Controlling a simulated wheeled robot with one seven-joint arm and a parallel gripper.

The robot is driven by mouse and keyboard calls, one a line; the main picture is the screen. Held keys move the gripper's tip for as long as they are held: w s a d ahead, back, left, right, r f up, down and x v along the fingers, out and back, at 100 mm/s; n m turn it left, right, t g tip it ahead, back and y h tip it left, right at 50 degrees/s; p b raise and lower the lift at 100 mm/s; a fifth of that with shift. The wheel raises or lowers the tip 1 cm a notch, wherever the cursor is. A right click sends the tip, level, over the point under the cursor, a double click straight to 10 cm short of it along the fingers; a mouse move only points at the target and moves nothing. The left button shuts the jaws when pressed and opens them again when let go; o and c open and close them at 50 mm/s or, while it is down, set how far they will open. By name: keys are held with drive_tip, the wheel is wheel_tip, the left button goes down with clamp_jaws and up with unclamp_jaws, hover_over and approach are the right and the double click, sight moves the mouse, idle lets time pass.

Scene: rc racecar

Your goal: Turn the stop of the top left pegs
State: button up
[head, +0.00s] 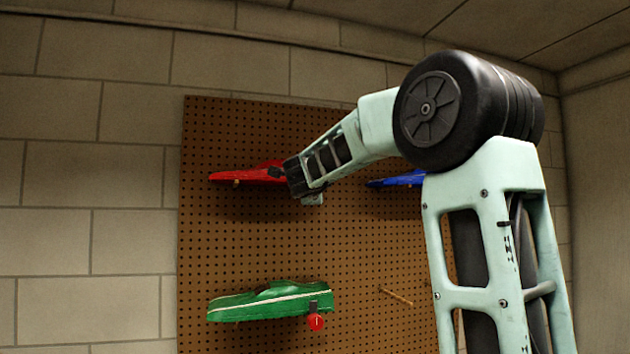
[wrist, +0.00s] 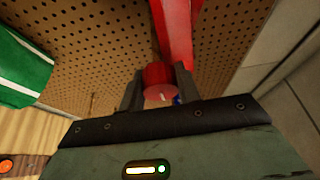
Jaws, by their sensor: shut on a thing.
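A red car body (head: 235,176) hangs at the top left of the brown pegboard (head: 215,250); its right end is hidden behind my gripper (head: 280,173). In the wrist view the red body (wrist: 176,32) runs up from the fingers. A red round stop (wrist: 156,76) with a small white mark sits between the two dark fingers of my gripper (wrist: 158,86). The fingers are shut on the stop, one on each side. The peg behind the stop is hidden.
A green car (head: 265,301) hangs below, with a red stop (head: 316,322) at its right end; it also shows in the wrist view (wrist: 22,68). A blue car (head: 400,180) hangs to the right, partly behind my arm. A bare peg (head: 396,295) sticks out lower right.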

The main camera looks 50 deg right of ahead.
idle(0.6)
drive_tip(key=o, duration=1)
drive_tip(key=shift+s, duration=0.1)
drive_tip(key=shift+b+v, duration=4.5)
drive_tip(key=shift+v, duration=4.15)
drive_tip(key=shift+r, duration=0.1)
